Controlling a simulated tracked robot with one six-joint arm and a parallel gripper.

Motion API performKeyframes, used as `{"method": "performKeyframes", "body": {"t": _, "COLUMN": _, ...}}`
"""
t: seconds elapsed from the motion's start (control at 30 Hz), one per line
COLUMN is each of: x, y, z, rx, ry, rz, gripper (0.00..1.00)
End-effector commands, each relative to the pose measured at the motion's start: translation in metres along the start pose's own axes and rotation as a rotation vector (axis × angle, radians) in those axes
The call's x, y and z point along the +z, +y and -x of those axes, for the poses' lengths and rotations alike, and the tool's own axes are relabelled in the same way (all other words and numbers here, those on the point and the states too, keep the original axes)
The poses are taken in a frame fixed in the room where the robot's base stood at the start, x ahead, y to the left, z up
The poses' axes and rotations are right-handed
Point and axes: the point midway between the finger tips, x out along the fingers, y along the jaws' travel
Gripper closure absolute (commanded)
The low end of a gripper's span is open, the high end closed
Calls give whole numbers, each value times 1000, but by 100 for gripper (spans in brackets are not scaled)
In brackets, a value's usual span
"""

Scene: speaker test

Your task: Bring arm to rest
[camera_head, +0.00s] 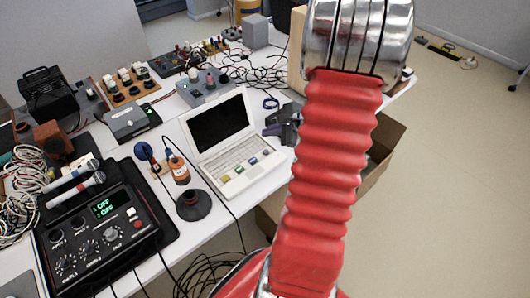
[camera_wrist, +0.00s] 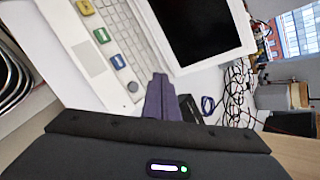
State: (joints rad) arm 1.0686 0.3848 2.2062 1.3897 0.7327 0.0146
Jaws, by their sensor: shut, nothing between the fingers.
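My arm, with a red ribbed sleeve (camera_head: 325,170) and a chrome joint (camera_head: 358,40), rises at the right of the head view. It hides part of the table and what lies behind it. In the wrist view my gripper (camera_wrist: 160,84) is shut and empty, in front of the white laptop (camera_wrist: 105,45). The laptop (camera_head: 240,162) is open on the table, with coloured blocks on it. I cannot tell how high the gripper is above the table.
The white table (camera_head: 217,228) is crowded. Tangled cables (camera_head: 262,72) lie behind. A cardboard box (camera_head: 385,150) is beyond my arm. Floor at the right is mostly clear.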

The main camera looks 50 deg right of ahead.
Motion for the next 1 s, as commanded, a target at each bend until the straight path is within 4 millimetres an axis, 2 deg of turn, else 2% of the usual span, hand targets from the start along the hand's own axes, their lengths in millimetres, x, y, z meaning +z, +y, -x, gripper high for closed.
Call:
{"method": "performKeyframes", "body": {"t": 0.43, "x": 0, "y": 0, "z": 0, "rx": 0, "ry": -1, "rz": 0, "gripper": 100}}
{"method": "performKeyframes", "body": {"t": 0.57, "x": 2, "y": 6, "z": 0, "rx": 21, "ry": -9, "rz": 23, "gripper": 100}}
{"method": "performKeyframes", "body": {"t": 0.73, "x": 7, "y": 35, "z": 1, "rx": 111, "ry": -31, "rz": 101, "gripper": 100}}
{"method": "performKeyframes", "body": {"t": 0.83, "x": 15, "y": 52, "z": 9, "rx": 172, "ry": -43, "rz": 182, "gripper": 100}}
{"method": "performKeyframes", "body": {"t": 1.0, "x": 49, "y": 77, "z": 25, "rx": 287, "ry": -72, "rz": 385, "gripper": 100}}
